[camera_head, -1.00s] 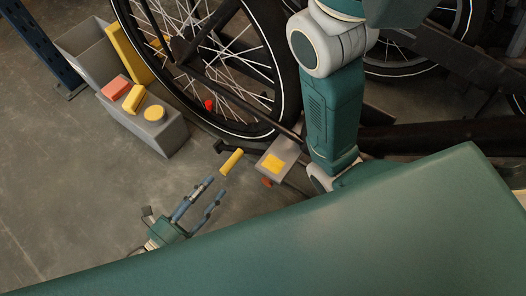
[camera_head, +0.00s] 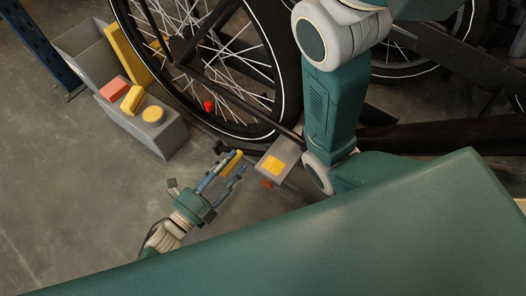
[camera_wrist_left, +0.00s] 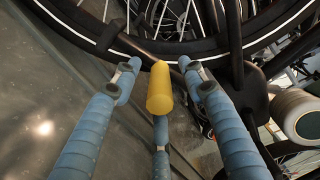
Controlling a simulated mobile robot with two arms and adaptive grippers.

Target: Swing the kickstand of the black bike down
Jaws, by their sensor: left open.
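The black bike's spoked wheel (camera_head: 262,62) fills the upper middle of the head view. Below it is the kickstand's yellow end (camera_head: 235,158), now partly hidden by my fingers; in the left wrist view it is a yellow cylinder (camera_wrist_left: 160,92). My left gripper (camera_head: 234,165) is open, with one finger on each side of the yellow end. In the left wrist view, gaps show between the yellow end and both fingertips (camera_wrist_left: 160,68). The kickstand's pivot is not clear. My right gripper is not in view.
A grey box (camera_head: 270,150) with a yellow patch sits just right of the yellow end. A grey stand (camera_head: 158,138) with red and yellow parts and a grey bin (camera_head: 80,42) are at left. The floor (camera_head: 80,190) at lower left is clear.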

